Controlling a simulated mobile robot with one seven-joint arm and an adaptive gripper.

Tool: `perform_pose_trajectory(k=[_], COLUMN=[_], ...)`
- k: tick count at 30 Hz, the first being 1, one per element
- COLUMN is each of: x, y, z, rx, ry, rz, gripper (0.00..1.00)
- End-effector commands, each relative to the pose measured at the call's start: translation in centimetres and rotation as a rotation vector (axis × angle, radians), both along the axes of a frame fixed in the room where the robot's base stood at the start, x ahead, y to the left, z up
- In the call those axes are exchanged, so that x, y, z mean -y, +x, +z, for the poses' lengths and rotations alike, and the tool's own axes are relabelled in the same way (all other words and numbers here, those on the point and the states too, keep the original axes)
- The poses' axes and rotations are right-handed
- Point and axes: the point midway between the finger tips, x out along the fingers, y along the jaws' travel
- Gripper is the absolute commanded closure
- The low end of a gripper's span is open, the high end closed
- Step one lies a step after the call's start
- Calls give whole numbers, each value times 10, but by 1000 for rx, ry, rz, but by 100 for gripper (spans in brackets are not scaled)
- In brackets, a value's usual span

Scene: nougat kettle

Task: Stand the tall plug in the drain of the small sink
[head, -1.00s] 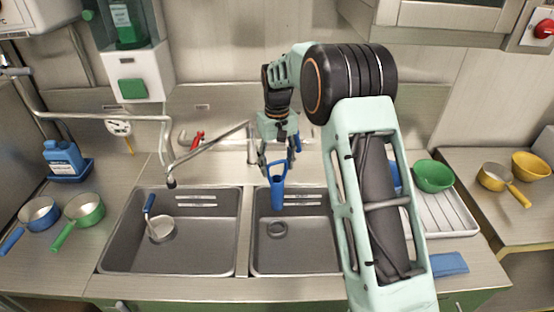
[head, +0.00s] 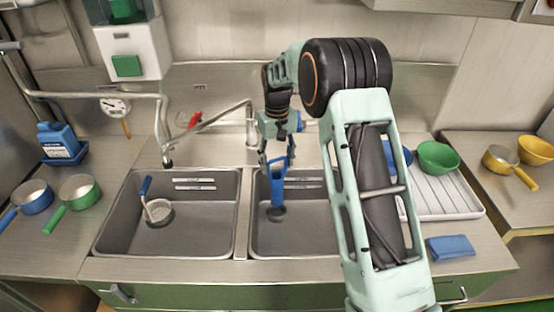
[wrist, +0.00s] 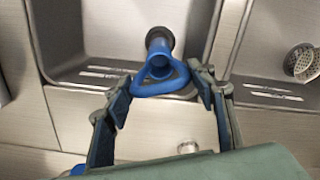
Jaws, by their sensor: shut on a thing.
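The tall blue plug (head: 277,190) has a loop handle and hangs roughly upright in the right-hand sink (head: 310,243), which looks the smaller. My gripper (head: 277,160) is shut on the loop at its top. In the wrist view the loop (wrist: 160,88) spans between the two fingers of my gripper (wrist: 163,95). The plug's lower end overlaps the dark drain (head: 277,214); the drain rim also shows around it in the wrist view (wrist: 160,34). I cannot tell whether the lower end is inside the drain or just above it.
The left sink (head: 170,245) holds a strainer with a blue handle (head: 157,210). A tap (head: 205,132) reaches over the sinks' back edge. A white drainer tray (head: 450,200) with a green bowl (head: 437,158) is at right. Blue and green pans (head: 78,193) stand at left.

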Motion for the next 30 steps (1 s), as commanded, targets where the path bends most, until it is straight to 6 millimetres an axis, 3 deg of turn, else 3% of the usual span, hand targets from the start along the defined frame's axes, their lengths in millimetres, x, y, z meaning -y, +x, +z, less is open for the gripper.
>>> perform_pose_trajectory(k=[18,30], x=[0,0], y=[0,1], z=[-45,-54], rx=[0,2], ry=[0,1], rz=[0,0], gripper=[93,93])
